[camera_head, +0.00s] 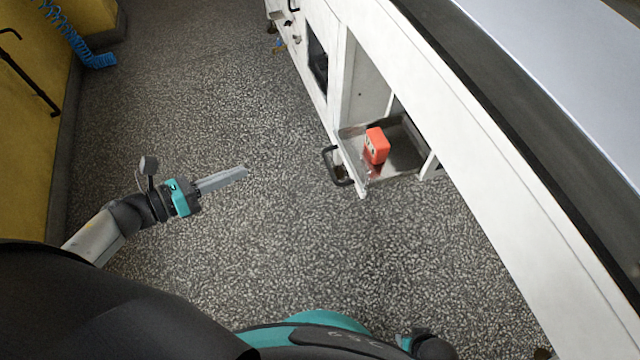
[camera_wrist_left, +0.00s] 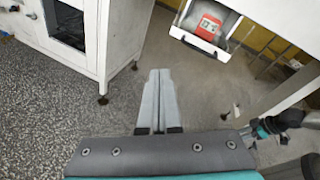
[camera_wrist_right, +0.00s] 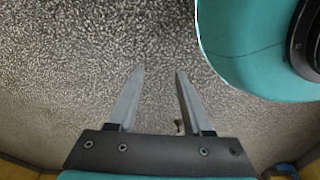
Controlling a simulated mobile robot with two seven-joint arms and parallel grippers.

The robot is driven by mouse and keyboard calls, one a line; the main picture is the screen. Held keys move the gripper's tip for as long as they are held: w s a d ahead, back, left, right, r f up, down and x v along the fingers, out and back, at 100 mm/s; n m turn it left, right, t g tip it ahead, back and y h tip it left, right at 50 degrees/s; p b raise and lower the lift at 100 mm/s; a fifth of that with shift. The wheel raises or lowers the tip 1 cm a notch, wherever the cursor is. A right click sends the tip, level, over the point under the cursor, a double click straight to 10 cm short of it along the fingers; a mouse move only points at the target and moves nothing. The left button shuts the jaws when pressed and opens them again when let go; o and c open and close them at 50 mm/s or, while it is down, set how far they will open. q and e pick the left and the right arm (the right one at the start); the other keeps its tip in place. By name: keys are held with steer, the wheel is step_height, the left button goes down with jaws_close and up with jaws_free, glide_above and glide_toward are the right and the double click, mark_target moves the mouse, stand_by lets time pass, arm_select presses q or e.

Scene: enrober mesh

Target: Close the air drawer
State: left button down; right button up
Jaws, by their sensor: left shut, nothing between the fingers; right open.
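The air drawer (camera_head: 407,150) is a shallow metal tray standing open out of the white machine, with a dark handle (camera_head: 336,167) on its front. An orange-red box (camera_head: 376,146) sits in it. The drawer front (camera_wrist_left: 199,43) and the box (camera_wrist_left: 208,25) also show at the top of the left wrist view. My left gripper (camera_head: 245,171) is shut and empty, left of the handle and apart from it, over the floor. Its closed fingers (camera_wrist_left: 160,75) show below the drawer in the left wrist view. My right gripper (camera_wrist_right: 158,72) is open and empty above the floor.
The long white machine body (camera_head: 480,150) runs along the right, with a dark-windowed panel (camera_head: 317,62) beyond the drawer. A yellow wall (camera_head: 35,100) with a blue coiled hose (camera_head: 85,45) is at left. The speckled floor (camera_head: 230,90) between is clear.

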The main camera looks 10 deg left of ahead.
arm_select(q)
steer(key=s+d+r+m+g+h+b, duration=0.1)
steer(key=s+d+r+m+g+h, duration=0.15)
steer(key=m, duration=0.55)
steer(key=b, duration=0.2)
glide_toward(368, 153)
steer(key=a+f, duration=0.2)
steer(key=shift+s+f+g, duration=0.25)
steer(key=shift+s+g, duration=0.1)
arm_select(e)
steer(key=w+r, duration=0.1)
steer(key=w+a+r, duration=0.1)
steer(key=w, duration=0.1)
steer(key=shift+w+a, duration=0.1)
steer(key=shift+w, duration=0.05)
